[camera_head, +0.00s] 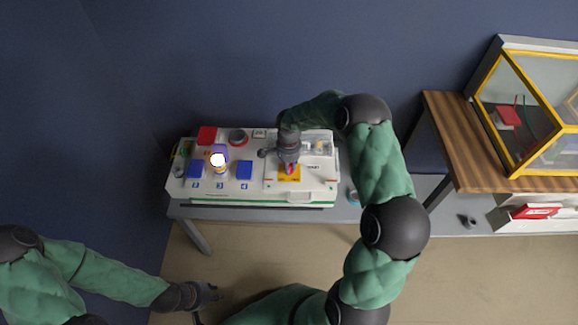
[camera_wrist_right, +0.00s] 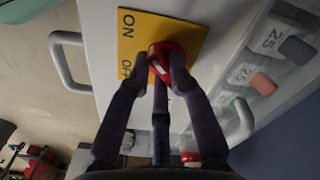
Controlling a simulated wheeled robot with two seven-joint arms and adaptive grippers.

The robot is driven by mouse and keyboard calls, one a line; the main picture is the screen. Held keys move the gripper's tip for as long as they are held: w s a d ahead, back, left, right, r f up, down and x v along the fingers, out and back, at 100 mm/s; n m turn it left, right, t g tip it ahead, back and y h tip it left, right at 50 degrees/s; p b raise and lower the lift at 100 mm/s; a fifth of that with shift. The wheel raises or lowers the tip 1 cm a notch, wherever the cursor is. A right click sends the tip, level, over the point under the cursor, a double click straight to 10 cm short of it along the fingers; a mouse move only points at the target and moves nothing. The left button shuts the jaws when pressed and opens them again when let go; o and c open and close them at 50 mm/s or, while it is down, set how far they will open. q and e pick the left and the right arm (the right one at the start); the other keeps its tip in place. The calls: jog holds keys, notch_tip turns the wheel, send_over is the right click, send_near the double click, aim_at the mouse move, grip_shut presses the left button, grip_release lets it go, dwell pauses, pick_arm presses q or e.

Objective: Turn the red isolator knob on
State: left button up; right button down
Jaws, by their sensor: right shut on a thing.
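The red isolator knob (camera_wrist_right: 166,55) sits on a yellow plate (camera_wrist_right: 190,22) marked ON and OFF, on the front of a white socket box (camera_head: 258,195). The knob also shows as a small red patch in the head view (camera_head: 290,169). My right gripper (camera_wrist_right: 160,72) is shut on the knob, with its fingers around it. A short white mark shows on the knob near the OFF side; its exact angle is hard to tell. My left gripper (camera_head: 212,293) is low at the left, away from the box; its fingers are too small to read.
The box also carries blue covers (camera_head: 244,170), a red block (camera_head: 207,135) and a lit lamp (camera_head: 218,158). Grey handles (camera_wrist_right: 68,62) stick out near the plate. A wooden bench (camera_head: 470,150) with a yellow-framed case (camera_head: 535,110) stands at the right.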

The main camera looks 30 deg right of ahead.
jog(key=c, duration=1.1)
grip_release()
notch_tip(320, 180, up, 12)
